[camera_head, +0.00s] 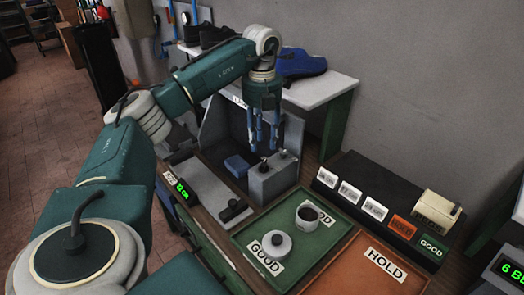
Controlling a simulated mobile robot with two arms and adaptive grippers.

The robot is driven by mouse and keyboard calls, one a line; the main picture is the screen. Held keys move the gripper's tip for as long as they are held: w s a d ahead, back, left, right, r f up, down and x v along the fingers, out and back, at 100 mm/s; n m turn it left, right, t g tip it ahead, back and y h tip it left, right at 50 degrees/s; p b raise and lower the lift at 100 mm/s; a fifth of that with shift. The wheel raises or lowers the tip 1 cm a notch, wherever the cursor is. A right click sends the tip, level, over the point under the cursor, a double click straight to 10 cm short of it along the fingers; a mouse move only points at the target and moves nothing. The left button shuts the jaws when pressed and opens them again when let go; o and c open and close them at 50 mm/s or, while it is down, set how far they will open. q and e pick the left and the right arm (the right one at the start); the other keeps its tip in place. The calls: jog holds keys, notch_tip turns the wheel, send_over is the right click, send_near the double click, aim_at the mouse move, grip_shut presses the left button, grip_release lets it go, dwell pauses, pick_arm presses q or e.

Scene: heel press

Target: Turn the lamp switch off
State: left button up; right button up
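A small grey box (272,181) with short toggle levers on its top stands on the bench near the middle of the head view. The lamp switch seems to be one of these levers, but I cannot tell which one or its position. No lamp can be made out. My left gripper (265,147) points down just above the box, its two blue fingers apart with a gap between them and nothing seen in it. I cannot tell whether a fingertip touches a lever. My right gripper is not in view.
A green tray (243,236) holds a cup (307,216) and a white lidded piece (277,243). An orange HOLD tray (345,275) lies to its right. A black label rack (336,190) stands behind. A blue block (236,166) sits left of the box. Shoes (300,62) lie on the back shelf.

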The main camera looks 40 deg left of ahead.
pick_arm(q)
jog(key=shift+r, duration=2.3)
